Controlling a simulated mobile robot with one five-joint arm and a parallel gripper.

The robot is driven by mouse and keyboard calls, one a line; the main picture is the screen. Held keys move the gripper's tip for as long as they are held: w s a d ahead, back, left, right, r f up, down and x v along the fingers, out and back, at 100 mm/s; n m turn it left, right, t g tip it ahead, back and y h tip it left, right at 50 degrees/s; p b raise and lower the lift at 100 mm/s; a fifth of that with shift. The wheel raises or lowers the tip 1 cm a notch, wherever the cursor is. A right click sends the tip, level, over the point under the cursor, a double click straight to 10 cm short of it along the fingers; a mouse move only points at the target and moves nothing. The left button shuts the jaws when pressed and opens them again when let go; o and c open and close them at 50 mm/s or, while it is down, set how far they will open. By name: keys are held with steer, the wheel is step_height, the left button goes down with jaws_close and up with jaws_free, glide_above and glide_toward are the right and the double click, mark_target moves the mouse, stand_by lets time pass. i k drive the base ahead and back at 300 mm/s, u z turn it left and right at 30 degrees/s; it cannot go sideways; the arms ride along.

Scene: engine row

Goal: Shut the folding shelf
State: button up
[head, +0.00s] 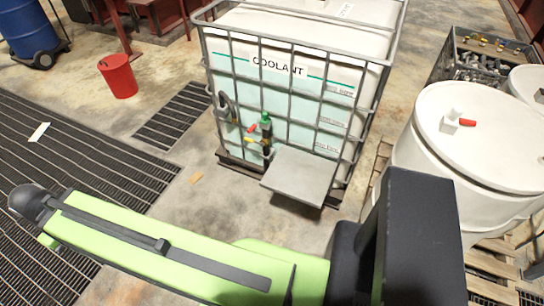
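The folding shelf (303,174) is a flat grey plate low on the front of the caged coolant tank (271,93). It is folded out and sticks out from the cage roughly level, towards me. Its hinge edge is at the cage side, just right of the tank's valve. My gripper cannot be made out. Only my green and black arm shows, across the bottom of the picture, in front of the shelf and apart from it in the picture.
A valve with a green cap (265,120) and red and yellow handles is left of the shelf. White drums (480,140) stand on a pallet at the right. A red bucket (119,77) and floor grates (80,150) are at the left. Concrete floor before the shelf is clear.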

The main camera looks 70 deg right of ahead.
mark_target(298, 175)
steer(key=u, duration=0.35)
steer(key=i, duration=2.3)
steer(key=z, duration=1.35)
steer(key=k, duration=0.15)
steer(key=z, duration=1.8)
steer(key=i, duration=1)
steer(key=z, duration=0.1)
